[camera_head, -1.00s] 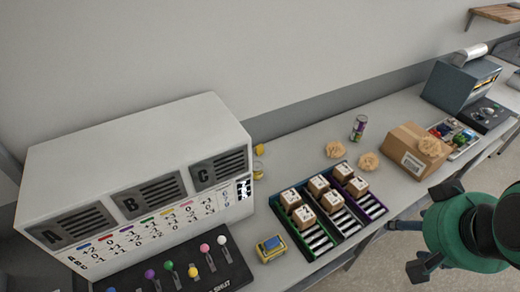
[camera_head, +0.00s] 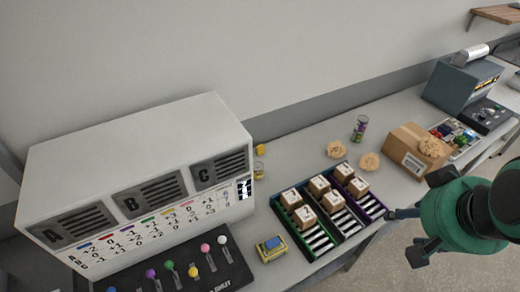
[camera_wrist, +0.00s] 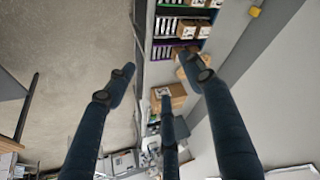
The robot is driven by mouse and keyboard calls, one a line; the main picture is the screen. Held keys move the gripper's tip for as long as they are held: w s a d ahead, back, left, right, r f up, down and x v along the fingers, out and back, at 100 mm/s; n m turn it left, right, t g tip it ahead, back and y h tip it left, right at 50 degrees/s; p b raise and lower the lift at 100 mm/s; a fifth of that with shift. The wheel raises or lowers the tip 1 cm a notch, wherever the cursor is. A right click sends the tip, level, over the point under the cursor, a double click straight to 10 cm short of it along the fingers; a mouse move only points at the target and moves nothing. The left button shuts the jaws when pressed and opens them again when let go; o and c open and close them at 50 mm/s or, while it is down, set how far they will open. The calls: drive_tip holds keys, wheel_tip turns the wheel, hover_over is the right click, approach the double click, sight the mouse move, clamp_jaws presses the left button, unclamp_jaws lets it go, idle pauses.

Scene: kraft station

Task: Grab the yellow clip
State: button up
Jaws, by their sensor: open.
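I cannot clearly pick out a yellow clip. A small yellow object (camera_head: 260,150) sits on the counter against the wall, right of the white cabinet; a yellow thing (camera_wrist: 255,12) also shows at the top of the wrist view. A tray (camera_head: 470,151) at the right holds small coloured pieces, too small to tell apart. My gripper (camera_head: 412,222) is over the counter's front edge and floor at the right, in front of the cardboard box and apart from these things. In the wrist view my gripper (camera_wrist: 163,82) has its fingers spread, with nothing between them.
A white cabinet (camera_head: 130,140) marked A, B, C stands left, with coloured-knob levers before it. A yellow-and-blue box (camera_head: 271,248) lies near bins (camera_head: 345,233) of small cartons. A can (camera_head: 360,128), crumpled brown lumps and a cardboard box (camera_head: 408,150) stand farther right.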

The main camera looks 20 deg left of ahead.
drive_tip(key=w+a+r+n+y, duration=0.15)
drive_tip(key=w+a, duration=0.25)
drive_tip(key=w, duration=0.4)
drive_tip(key=w+a+n, duration=0.2)
drive_tip(key=w+a, duration=0.1)
drive_tip(key=w, duration=0.5)
drive_tip(key=n+g+y+b, duration=0.2)
drive_tip(key=n+g, duration=0.1)
drive_tip(key=n, duration=0.4)
hover_over(261, 147)
drive_tip(key=s+d, duration=0.3)
drive_tip(key=d, duration=0.1)
wheel_tip(261, 147, down, 28)
drive_tip(key=shift+r, duration=0.15)
drive_tip(key=shift+b+x, duration=0.45)
drive_tip(key=shift+x, duration=3.85)
